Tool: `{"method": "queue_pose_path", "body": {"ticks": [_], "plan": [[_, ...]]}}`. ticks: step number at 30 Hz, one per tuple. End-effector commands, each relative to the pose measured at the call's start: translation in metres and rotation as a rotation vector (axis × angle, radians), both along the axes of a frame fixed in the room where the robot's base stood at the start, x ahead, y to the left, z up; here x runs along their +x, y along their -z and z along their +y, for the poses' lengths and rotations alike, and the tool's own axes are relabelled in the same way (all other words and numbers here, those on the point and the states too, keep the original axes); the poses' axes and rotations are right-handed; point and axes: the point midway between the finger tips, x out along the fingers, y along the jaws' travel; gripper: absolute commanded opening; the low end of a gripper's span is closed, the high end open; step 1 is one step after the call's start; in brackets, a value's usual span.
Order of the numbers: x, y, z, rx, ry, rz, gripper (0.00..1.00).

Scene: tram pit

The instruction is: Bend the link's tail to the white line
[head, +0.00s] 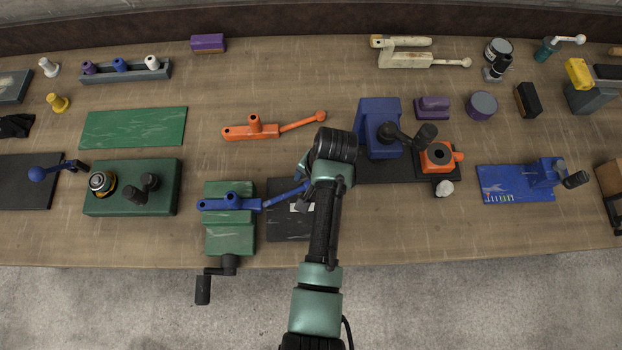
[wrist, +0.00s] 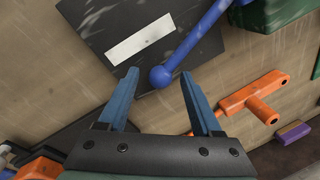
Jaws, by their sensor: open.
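The blue link (head: 228,203) lies in the green vise (head: 230,242), its tail reaching right over a dark plate (head: 286,228). In the wrist view the tail (wrist: 198,35) ends in a blue ball (wrist: 160,77). The white line (wrist: 140,40) is a strip on the dark plate; the tail passes beside it, apart from it. My gripper (wrist: 160,72) is open, with its two blue fingers on either side of the ball in the picture. I cannot tell its height above the ball. In the head view my arm partly hides the plate and the tail's end.
An orange link (head: 262,130) lies behind the vise. A green block with knobs (head: 130,200) stands to the left, and a blue fixture (head: 378,115) and orange block (head: 440,157) to the right. The vise's crank (head: 204,288) overhangs the bench's front edge.

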Motion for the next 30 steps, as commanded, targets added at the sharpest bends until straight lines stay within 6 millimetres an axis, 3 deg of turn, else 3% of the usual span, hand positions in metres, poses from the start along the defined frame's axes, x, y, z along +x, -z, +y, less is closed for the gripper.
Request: {"method": "queue_pose_path", "body": {"ticks": [2, 12, 30], "plan": [[0.0001, -0.0002, 0.0000, 0.000, 0.000, 0.000, 0.61], [0.0002, -0.0005, -0.0001, 0.000, 0.000, 0.000, 0.00], [0.0001, -0.0007, -0.0001, 0.000, 0.000, 0.000, 0.00]]}}
